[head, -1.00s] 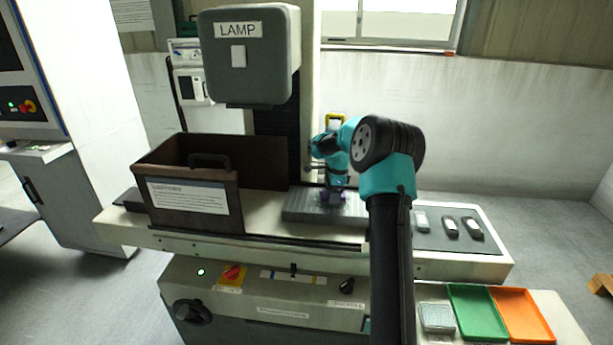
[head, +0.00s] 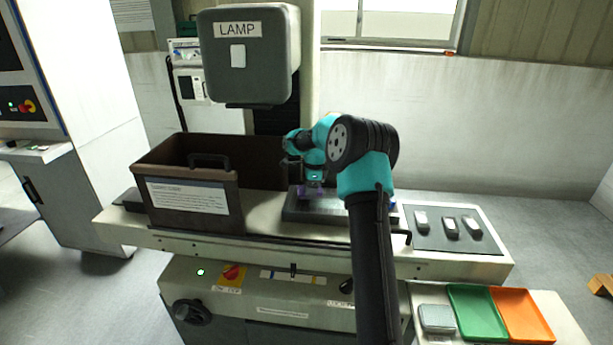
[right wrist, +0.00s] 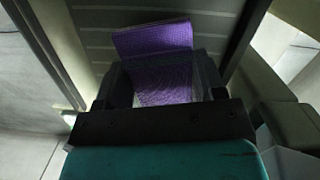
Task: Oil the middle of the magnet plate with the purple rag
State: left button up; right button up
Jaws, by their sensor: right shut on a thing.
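The magnet plate (head: 330,216) is a dark grey block on the machine's long table, right of the brown box. My right gripper (head: 312,186) is over the plate, pointing down, with the purple rag (head: 306,191) at its fingertips. In the right wrist view the gripper (right wrist: 165,85) is shut on the purple rag (right wrist: 155,40), which spreads beyond and between the fingers over the grey plate (right wrist: 90,50). Whether the rag touches the plate I cannot tell for certain. My right arm hides part of the plate's right end. My left gripper is not in view.
A brown box (head: 165,215) with a label stands left of the plate. The lamp housing (head: 250,55) hangs above. A dark mat (head: 430,240) with several small pieces lies at the right. Green (head: 477,310) and orange (head: 523,315) trays sit at front right.

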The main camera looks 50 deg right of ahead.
jog(key=shift+r, duration=3.4)
